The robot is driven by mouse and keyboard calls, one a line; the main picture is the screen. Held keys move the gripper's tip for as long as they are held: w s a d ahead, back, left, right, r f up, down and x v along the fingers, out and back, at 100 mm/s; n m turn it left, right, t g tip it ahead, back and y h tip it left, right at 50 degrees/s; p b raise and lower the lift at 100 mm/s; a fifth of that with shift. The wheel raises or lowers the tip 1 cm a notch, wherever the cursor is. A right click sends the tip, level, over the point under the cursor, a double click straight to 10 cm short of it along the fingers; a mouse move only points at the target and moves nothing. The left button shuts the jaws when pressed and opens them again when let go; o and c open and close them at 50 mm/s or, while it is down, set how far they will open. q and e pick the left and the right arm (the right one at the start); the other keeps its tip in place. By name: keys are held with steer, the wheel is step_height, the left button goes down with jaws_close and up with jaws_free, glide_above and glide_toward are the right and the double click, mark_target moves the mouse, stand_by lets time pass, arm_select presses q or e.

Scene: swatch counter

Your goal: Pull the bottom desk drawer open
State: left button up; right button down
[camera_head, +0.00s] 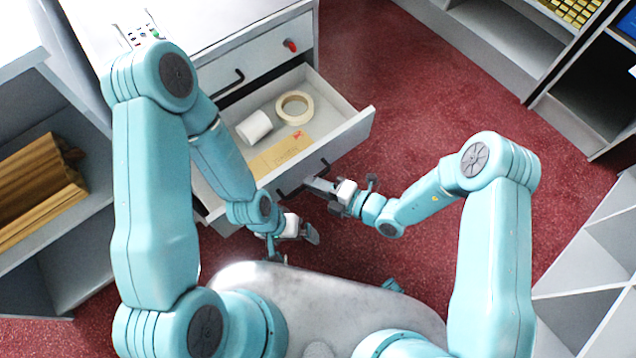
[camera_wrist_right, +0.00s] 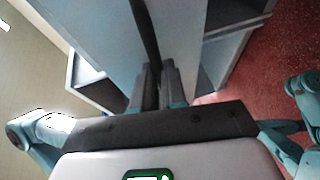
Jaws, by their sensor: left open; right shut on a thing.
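The grey bottom drawer (camera_head: 345,130) of the desk is pulled well out, and its inside shows in the head view. Its dark bar handle (camera_head: 288,191) is on the front panel. My right gripper (camera_head: 322,187) is at the handle. In the right wrist view, my right gripper's fingers (camera_wrist_right: 158,88) are shut on the dark handle bar (camera_wrist_right: 144,30). My left gripper (camera_head: 296,243) is open and empty, low in front of the drawer, apart from the handle.
The drawer holds a tape ring (camera_head: 293,107), a white roll (camera_head: 254,127) and a tan envelope (camera_head: 281,155). The closed drawer above has a red knob-like piece (camera_head: 290,45). Shelves with brown boards (camera_head: 40,185) stand left. Red floor (camera_head: 400,80) is clear to the right.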

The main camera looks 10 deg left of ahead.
steer(key=shift+w, duration=0.1)
steer(key=c, duration=1.2)
jaws_free()
steer(key=p+v, duration=0.1)
steer(key=v, duration=1.5)
steer(key=shift+p, duration=0.3)
